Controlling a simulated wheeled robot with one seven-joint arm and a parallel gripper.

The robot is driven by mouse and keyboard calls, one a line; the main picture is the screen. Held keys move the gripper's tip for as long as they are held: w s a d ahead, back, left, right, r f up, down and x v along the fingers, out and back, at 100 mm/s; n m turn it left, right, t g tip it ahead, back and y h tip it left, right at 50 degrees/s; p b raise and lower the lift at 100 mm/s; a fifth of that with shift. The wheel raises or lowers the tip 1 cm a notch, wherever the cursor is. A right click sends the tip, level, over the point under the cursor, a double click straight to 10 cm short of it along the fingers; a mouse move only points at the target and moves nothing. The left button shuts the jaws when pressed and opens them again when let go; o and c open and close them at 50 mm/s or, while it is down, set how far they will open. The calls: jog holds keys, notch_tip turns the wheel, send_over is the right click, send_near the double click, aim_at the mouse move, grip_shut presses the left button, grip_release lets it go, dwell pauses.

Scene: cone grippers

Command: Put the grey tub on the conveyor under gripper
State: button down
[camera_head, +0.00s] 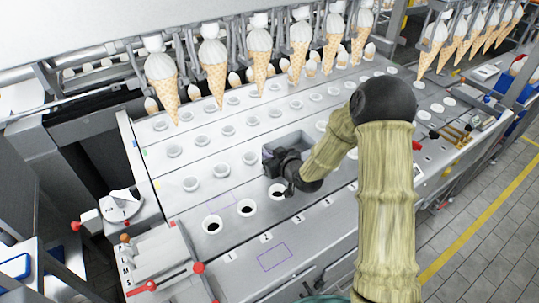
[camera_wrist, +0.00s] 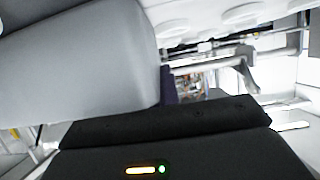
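The grey tub (camera_head: 292,141) is a rectangular open box in the middle of the conveyor (camera_head: 318,219), below the row of cone-holding grippers (camera_head: 259,40). My gripper (camera_head: 277,166) is at the tub's near side and hides part of it. In the wrist view a large smooth grey surface (camera_wrist: 85,55), which looks like the tub, fills the upper left, very close to my dark gripper body. The fingertips are not clear in either view, so I cannot tell whether they grip the tub's wall. I cannot tell whether the tub rests on the conveyor.
Cups with dark contents (camera_head: 246,207) stand in front of my gripper. A lever panel (camera_head: 160,264) stands at the front left.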

jog(key=shift+d+f, duration=0.1)
jog(key=shift+f, duration=0.05)
jog(key=c, duration=1.6)
grip_release()
jog(key=shift+c, duration=0.2)
jog(key=shift+s, duration=0.1)
jog(key=shift+r, duration=0.25)
jog(key=b+v, duration=0.2)
jog(key=v, duration=0.9)
jog(key=shift+s+d+r, duration=0.15)
jog(key=shift+s+d, duration=0.05)
jog(key=shift+s, duration=0.15)
